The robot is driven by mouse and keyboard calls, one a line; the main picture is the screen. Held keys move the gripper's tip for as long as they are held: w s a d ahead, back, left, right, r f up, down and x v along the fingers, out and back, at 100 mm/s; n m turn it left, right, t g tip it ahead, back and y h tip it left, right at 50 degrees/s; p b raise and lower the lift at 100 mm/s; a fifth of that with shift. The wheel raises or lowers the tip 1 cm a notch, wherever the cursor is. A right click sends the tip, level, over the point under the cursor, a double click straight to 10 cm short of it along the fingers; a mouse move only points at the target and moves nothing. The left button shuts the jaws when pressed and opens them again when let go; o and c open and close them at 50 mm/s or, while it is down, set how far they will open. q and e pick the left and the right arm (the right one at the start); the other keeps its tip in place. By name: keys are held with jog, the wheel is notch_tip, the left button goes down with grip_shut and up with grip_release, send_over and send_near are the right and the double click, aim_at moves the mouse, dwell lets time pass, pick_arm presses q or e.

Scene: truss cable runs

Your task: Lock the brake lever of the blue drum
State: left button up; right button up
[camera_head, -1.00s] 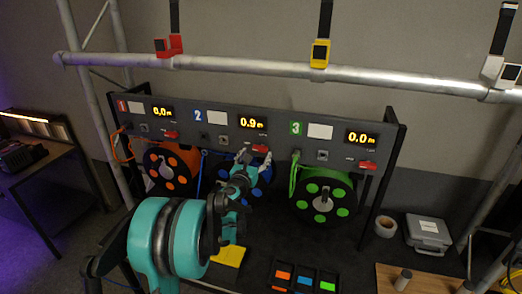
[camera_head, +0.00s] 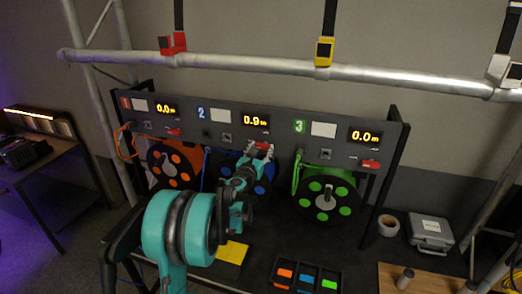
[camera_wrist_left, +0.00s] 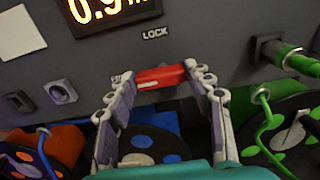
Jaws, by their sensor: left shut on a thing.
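The blue drum (camera_head: 262,187) stands in the middle bay of the dark panel, mostly hidden behind my left arm. Its red brake lever (camera_head: 264,146) sits on the panel below the 0.9 m display. In the left wrist view the red lever (camera_wrist_left: 160,77) lies across between the fingers, below the LOCK label. My left gripper (camera_head: 259,150) is shut on the lever, one finger at each end; it also shows in the left wrist view (camera_wrist_left: 162,85). The lettering at the lever's left is partly covered. My right gripper is not in view.
The orange drum (camera_head: 174,166) stands left and the green drum (camera_head: 327,197) right, each with a red lever above. A green cable (camera_wrist_left: 265,125) hangs close on the right. A truss tube (camera_head: 280,70) crosses above. A tray with coloured pieces (camera_head: 272,274) lies in front.

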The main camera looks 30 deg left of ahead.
pick_arm(q)
jog(key=shift+m, duration=0.3)
jog(key=m+b, duration=0.1)
jog(key=m, duration=0.2)
jog(key=shift+b, duration=0.35)
jog(key=m+b, duration=0.1)
jog(key=m, duration=0.4)
jog(key=shift+d+b, duration=0.2)
jog(key=shift+b, duration=0.2)
jog(key=m+b, duration=0.1)
jog(key=m, duration=0.3)
jog(key=shift+d+m, duration=0.1)
jog(key=shift+m, duration=0.3)
jog(key=m+b, duration=0.1)
jog(key=m, duration=0.3)
jog(key=shift+d, duration=0.15)
jog(key=shift+m, duration=0.4)
jog(key=o, duration=1.1)
jog(key=shift+o, duration=0.2)
